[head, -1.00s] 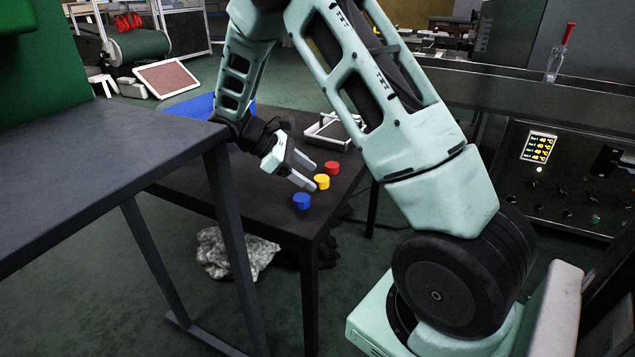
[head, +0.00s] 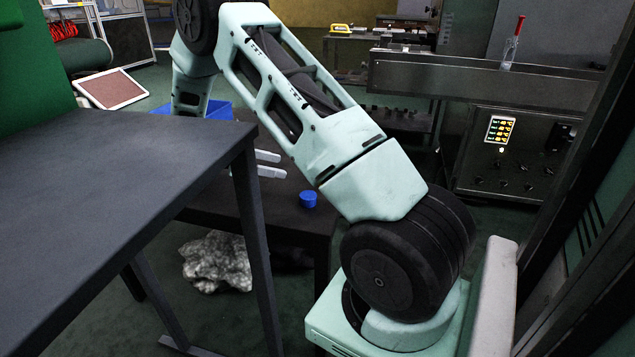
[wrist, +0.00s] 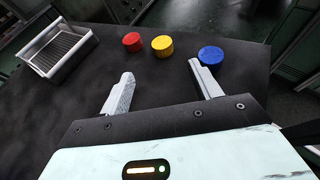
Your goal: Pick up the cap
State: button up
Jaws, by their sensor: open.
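Three caps stand in a row on the dark low table (head: 205,205). In the wrist view they are a red cap (wrist: 132,42), a yellow cap (wrist: 162,46) and a blue cap (wrist: 210,55). My gripper (wrist: 161,71) is open and empty, its fingers pointing toward the row. The yellow cap lies beyond the gap between the fingertips. The blue cap is just past the right fingertip, which overlaps its edge in the picture; I cannot tell if they touch. In the head view the blue cap (head: 308,199) is right of the fingers (head: 268,164); my arm hides the other caps.
A white-rimmed tray with a slatted bottom (wrist: 62,48) sits on the low table at left. A higher dark table (head: 110,170) stands close at left in the head view. A grey bundle (head: 215,262) lies below.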

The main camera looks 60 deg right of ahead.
jog(key=b+x, duration=0.2)
jog(key=x, duration=0.6)
jog(key=shift+f, duration=0.2)
jog(key=b+x, duration=0.2)
jog(key=x, duration=0.2)
jog(key=shift+s+a+b, duration=0.1)
jog(key=shift+s+b, duration=0.1)
jog(key=shift+b, duration=0.1)
jog(key=shift+s+d+f, duration=0.15)
jog(key=shift+s+d, duration=0.2)
jog(key=shift+d, duration=0.05)
jog(key=c, duration=1)
